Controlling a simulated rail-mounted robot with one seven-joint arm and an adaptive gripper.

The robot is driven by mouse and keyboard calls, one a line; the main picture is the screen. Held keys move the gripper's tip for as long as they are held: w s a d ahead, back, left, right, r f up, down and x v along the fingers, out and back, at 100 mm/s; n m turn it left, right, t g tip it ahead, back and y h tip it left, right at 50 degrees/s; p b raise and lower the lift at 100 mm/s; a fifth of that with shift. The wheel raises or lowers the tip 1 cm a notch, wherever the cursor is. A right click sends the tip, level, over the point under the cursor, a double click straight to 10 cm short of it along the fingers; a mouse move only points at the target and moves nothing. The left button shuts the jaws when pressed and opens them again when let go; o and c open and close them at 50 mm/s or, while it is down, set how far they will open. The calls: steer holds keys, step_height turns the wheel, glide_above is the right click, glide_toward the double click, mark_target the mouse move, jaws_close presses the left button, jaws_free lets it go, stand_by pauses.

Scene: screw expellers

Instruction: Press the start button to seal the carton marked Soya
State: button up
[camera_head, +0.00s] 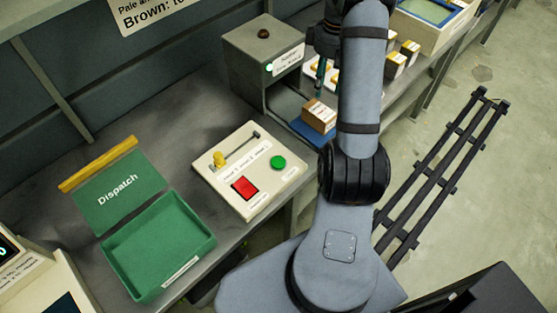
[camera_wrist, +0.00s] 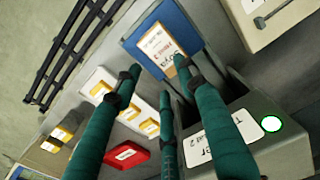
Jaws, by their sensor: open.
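A brown carton (camera_head: 319,117) with a white label stands on a blue pad (camera_head: 313,136) at the mouth of a grey machine (camera_head: 250,62). In the wrist view the carton (camera_wrist: 158,46) shows the word Soya on its label. My gripper (camera_head: 325,82) is above the bench by the machine, partly hidden by my arm. Its teal fingers (camera_wrist: 158,76) are spread, empty, with the carton beyond their tips.
The machine has a lit green lamp (camera_head: 269,68). A green Dispatch box (camera_head: 160,247) with raised lid stands left of the panel. Several pale-and-yellow packs (camera_wrist: 118,98) and a red box (camera_wrist: 126,155) lie beside the machine. Bench around the panel is clear.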

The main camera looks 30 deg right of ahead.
jaws_close()
stand_by(1.6)
